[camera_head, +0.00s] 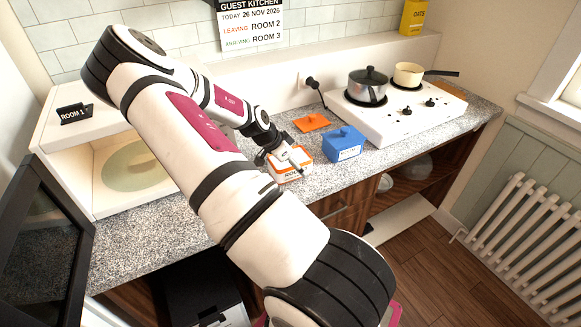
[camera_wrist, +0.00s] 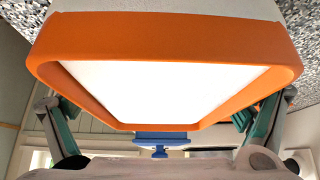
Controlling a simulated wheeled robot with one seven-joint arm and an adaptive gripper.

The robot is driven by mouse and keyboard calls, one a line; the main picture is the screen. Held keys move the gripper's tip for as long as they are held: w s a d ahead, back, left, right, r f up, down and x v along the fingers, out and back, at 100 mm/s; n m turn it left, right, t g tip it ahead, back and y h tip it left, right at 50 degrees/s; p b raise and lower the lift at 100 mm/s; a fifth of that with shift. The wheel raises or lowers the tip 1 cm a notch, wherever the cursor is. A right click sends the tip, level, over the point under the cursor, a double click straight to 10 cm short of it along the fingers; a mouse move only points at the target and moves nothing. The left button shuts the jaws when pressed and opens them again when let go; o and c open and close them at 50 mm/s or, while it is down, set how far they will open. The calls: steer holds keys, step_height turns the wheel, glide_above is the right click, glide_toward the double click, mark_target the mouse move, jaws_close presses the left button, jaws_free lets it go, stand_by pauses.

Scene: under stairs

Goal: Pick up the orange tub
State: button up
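The orange tub (camera_head: 291,166) is a white, labelled box with an orange rim on the counter. In the wrist view its open top, with the orange rim (camera_wrist: 160,30) and white inside, fills the upper picture. My gripper (camera_head: 284,160) is down at the tub. In the wrist view its two fingers with teal pads (camera_wrist: 160,112) are spread wide, one on each side of the tub. The rim hides their tips, so contact with its sides does not show. An orange lid (camera_head: 313,122) lies flat on the counter behind the tub.
A closed blue tub (camera_head: 344,147) stands close to the right of the orange tub; its lid (camera_wrist: 162,138) shows in the wrist view. A white hob (camera_head: 398,116) with two pots is farther right. An open white compartment (camera_head: 95,180) is left. Tiled wall stands behind.

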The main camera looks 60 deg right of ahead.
steer(key=c, duration=1.2)
steer(key=shift+r, duration=0.15)
steer(key=shift+r, duration=0.2)
steer(key=c, duration=0.4)
steer(key=shift+w+r+b, duration=0.1)
steer(key=shift+r+b, duration=0.55)
steer(key=shift+r, duration=0.7)
steer(key=shift+s+a+r+b, duration=0.25)
steer(key=shift+s+a, duration=0.4)
steer(key=shift+a, duration=1.95)
steer(key=shift+s+a+r+b, duration=0.3)
steer(key=shift+s+a, duration=0.4)
steer(key=shift+a, duration=1.85)
steer(key=shift+s+a+r+b, duration=0.25)
steer(key=shift+s+a, duration=0.4)
steer(key=shift+a, duration=1.95)
